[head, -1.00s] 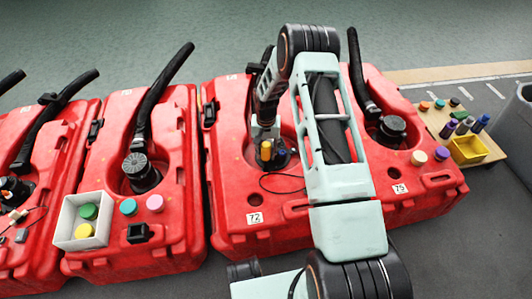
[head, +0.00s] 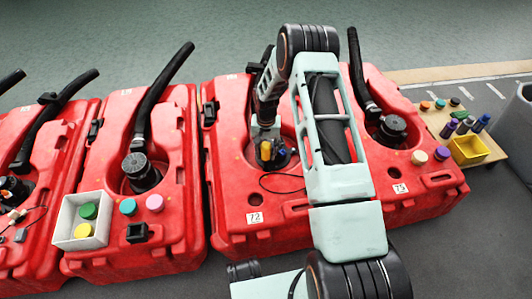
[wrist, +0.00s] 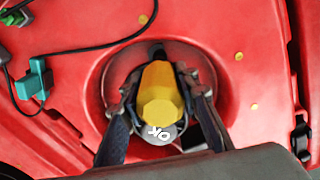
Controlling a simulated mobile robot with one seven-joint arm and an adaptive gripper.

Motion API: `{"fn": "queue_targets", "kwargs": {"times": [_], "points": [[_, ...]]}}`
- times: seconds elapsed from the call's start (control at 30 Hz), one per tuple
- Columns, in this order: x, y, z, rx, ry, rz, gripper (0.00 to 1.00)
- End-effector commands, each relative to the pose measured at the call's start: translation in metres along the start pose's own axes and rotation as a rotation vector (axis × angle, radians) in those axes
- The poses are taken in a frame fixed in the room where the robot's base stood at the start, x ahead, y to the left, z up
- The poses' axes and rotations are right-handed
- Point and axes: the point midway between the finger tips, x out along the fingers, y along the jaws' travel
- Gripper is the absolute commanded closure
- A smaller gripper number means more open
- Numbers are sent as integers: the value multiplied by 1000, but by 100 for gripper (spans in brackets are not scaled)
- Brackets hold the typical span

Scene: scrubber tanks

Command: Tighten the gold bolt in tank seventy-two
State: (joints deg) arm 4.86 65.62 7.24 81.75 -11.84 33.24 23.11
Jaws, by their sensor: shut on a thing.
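The tank marked 72 is the red body (head: 232,185) in the middle of the head view, with its plate (head: 255,217) at the front. My gripper (head: 270,155) points down into its round recess. In the wrist view, the gold bolt (wrist: 158,95) has a faceted head and stands in the recess. The fingers of my gripper (wrist: 157,78) lie on both sides of it and are shut on it. A grey round part marked OK (wrist: 158,132) shows just below the gold head. The bolt's lower end is hidden.
A black cable (wrist: 95,47) with a green connector (wrist: 38,78) lies on the red surface at left. Tank 75 (head: 425,185) is close on the right. A white bin (head: 75,240) with caps sits on the left tank. A yellow tray (head: 468,150) stands far right.

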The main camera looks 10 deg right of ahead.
Motion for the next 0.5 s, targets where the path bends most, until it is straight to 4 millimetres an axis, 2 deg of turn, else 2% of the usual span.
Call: {"fn": "queue_targets", "kwargs": {"times": [0.27, 0.5], "points": [[-2, 1, 1, 1, -3, 2, 100], [-20, 1, 0, 1, -1, 1, 100]]}}
